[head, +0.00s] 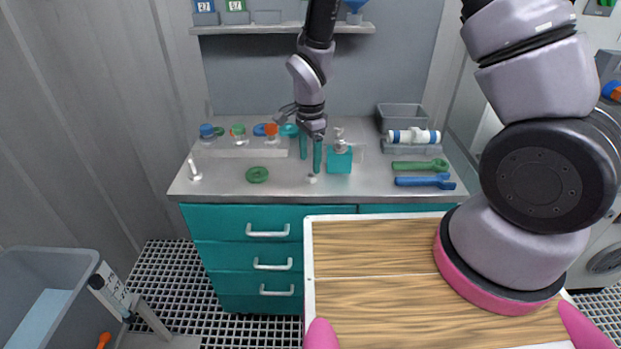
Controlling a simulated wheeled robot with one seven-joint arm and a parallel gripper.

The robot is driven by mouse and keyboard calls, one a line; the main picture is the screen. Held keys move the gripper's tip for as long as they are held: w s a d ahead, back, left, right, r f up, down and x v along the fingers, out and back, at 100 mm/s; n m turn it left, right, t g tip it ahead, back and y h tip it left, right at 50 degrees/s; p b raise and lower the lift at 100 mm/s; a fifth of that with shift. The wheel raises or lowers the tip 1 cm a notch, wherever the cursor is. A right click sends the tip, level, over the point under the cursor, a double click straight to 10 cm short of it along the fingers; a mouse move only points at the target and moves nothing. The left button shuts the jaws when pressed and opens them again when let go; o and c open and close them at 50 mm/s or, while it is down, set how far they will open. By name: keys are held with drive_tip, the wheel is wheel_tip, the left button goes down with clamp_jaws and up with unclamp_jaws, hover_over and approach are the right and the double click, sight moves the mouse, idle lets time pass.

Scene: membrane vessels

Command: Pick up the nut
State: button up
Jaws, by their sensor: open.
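A green, round, knobbed piece (257,174), which looks like the nut, lies flat on the front part of the metal bench top (225,186). I cannot tell its details at this size. My gripper (310,157) points down over the middle of the bench, to the right of the green piece and apart from it. Its two teal fingers are open, with nothing visible between them. A small pale fitting (312,178) shows just below the fingertips.
A teal block (339,160) with a metallic part on top stands close right of my gripper. Green (419,165) and blue (425,181) wrenches lie at right. A white post (194,171) stands at left. Capped vessels (238,133) line the back left; a grey bin (400,116) stands back right.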

wheel_tip(320, 180, down, 5)
drive_tip(key=shift+d+r, duration=0.15)
drive_tip(key=shift+r, duration=0.05)
drive_tip(key=shift+c, duration=0.3)
clamp_jaws()
wheel_tip(320, 180, up, 10)
idle(0.3)
